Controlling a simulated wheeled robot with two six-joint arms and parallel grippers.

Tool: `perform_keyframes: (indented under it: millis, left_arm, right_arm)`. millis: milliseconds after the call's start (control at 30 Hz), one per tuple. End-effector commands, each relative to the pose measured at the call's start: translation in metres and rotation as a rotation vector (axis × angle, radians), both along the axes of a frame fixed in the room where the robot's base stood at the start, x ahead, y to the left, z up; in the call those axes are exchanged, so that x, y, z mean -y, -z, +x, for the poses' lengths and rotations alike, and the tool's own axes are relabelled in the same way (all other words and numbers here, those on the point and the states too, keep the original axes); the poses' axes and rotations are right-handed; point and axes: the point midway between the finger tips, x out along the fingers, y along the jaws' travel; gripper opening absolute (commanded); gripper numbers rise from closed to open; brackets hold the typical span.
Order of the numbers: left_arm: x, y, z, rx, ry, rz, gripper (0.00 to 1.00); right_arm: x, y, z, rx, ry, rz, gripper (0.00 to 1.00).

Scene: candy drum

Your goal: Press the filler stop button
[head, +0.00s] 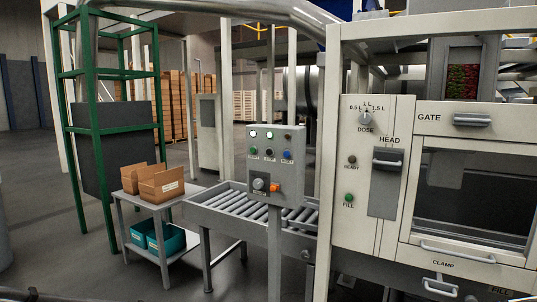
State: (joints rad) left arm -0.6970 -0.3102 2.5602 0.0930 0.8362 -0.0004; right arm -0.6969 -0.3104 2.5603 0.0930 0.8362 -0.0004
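A grey control box (276,165) stands on a post in front of the roller conveyor. It has a row of small lamps on top and a row of buttons below: a green button (253,151), a dark button (269,152) and a blue button (287,155). Their labels are too small to read. Lower on the box are a round knob (260,184) and an orange part (274,187). I cannot tell which one is the stop button. Neither gripper is in view.
The filler panel also has a DOSE knob (365,119) and a HEAD lever (387,162). GATE (472,119) and CLAMP (457,253) handles are at right. A roller conveyor (225,203) runs behind the box. A cart with cartons (161,187) stands left, by a green frame (75,130).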

Motion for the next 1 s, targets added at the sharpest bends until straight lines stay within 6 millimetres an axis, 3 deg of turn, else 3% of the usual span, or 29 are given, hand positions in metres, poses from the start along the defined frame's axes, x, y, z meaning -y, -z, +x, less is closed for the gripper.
perform_keyframes:
  millis: [33,100,1000]
  left_arm:
    - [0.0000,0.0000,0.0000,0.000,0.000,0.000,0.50]
    - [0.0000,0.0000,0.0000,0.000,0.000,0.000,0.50]
    - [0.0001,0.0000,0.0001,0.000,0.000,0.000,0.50]
  right_arm:
    - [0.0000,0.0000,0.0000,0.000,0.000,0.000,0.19]
    - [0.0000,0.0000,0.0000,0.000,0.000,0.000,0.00]
    - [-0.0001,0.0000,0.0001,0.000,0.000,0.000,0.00]
